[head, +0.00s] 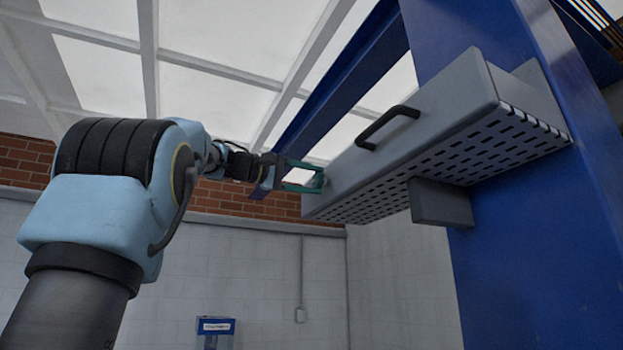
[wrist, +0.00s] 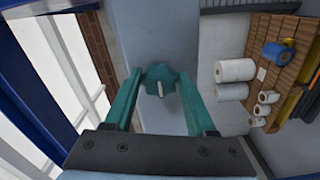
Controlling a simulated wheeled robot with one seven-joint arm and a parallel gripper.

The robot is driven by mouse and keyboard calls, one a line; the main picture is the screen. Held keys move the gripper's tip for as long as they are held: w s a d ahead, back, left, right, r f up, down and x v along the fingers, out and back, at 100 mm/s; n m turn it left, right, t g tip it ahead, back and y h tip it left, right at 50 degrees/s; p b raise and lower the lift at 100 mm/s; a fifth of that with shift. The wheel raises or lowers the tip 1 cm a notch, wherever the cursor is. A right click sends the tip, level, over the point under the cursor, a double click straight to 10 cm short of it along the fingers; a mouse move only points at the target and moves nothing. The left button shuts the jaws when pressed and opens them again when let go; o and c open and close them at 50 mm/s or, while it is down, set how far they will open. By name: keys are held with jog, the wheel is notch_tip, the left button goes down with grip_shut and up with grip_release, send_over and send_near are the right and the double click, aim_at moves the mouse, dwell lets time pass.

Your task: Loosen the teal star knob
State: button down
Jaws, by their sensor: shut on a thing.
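The teal star knob (wrist: 160,78) sits on the end face of a grey housing (head: 420,130). In the wrist view it lies between my two teal fingertips, with a pale mark pointing toward my palm. My gripper (wrist: 160,76) is shut on the knob, one finger against each side. In the head view my gripper (head: 303,179) reaches the left end of the housing from the left. The knob is small there and partly hidden by the fingers.
The housing has a black handle (head: 387,127) and a slotted underside, and is fixed to a blue column (head: 510,240). A wooden rack with several rolls (wrist: 235,70) shows right in the wrist view. Open air lies below my arm.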

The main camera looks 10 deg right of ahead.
dwell(0.4)
jog(key=shift+c, duration=1.1)
grip_release()
jog(key=s+a+b, duration=0.2)
jog(key=a+b, duration=0.1)
jog(key=a, duration=0.7)
jog(key=shift+a, duration=0.3)
